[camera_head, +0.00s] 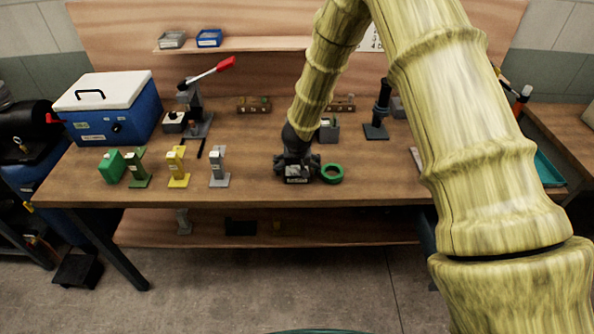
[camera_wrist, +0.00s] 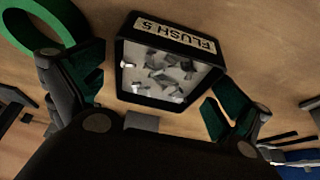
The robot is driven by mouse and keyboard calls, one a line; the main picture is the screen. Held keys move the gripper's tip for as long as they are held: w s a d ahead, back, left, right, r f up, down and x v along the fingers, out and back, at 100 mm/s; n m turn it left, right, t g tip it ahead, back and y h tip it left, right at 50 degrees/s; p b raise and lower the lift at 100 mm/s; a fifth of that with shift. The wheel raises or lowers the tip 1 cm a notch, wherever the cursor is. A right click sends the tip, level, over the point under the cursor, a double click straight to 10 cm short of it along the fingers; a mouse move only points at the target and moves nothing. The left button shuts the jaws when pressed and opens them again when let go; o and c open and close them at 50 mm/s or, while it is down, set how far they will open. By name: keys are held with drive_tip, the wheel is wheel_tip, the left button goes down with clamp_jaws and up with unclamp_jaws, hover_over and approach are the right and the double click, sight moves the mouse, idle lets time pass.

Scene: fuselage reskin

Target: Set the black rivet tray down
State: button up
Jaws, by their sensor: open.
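The black rivet tray (camera_wrist: 122,84) is in the upper middle of the wrist view, with a pale label reading "FLUSH 5" and several grey metal pieces inside. In the head view the black tray (camera_head: 296,180) is at the front middle of the wooden workbench (camera_head: 385,187), under the end of my arm. It appears to rest on the bench top. My gripper (camera_head: 296,166) is open above and around it. In the wrist view my gripper (camera_wrist: 155,98) has one finger on each side of the tray, with gaps visible. My gripper hides part of the tray in the head view.
A green ring (camera_head: 332,173) lies close to the right of the tray. Grey (camera_head: 219,168), yellow (camera_head: 178,167) and green (camera_head: 137,168) stands are to the left. A small grey block (camera_head: 329,131) and a black stand (camera_head: 378,112) are behind. The bench's front edge is near.

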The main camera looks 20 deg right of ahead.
drive_tip(key=c, duration=1.3)
drive_tip(key=shift+r, duration=0.15)
drive_tip(key=shift+r+p, duration=0.4)
drive_tip(key=shift+r, duration=1.25)
drive_tip(key=shift+s+f+b, duration=0.2)
drive_tip(key=shift+s+b, duration=0.05)
drive_tip(key=shift+b, duration=0.25)
drive_tip(key=s+a+r+b, duration=0.1)
drive_tip(key=s+a+b, duration=0.15)
drive_tip(key=s, duration=0.45)
drive_tip(key=s+a+r+b, duration=0.15)
drive_tip(key=s+b, duration=0.25)
drive_tip(key=s, duration=0.4)
drive_tip(key=s+a+f+n+y, duration=0.1)
drive_tip(key=s+f+n, duration=0.2)
drive_tip(key=f, duration=1)
drive_tip(key=shift+s, duration=0.2)
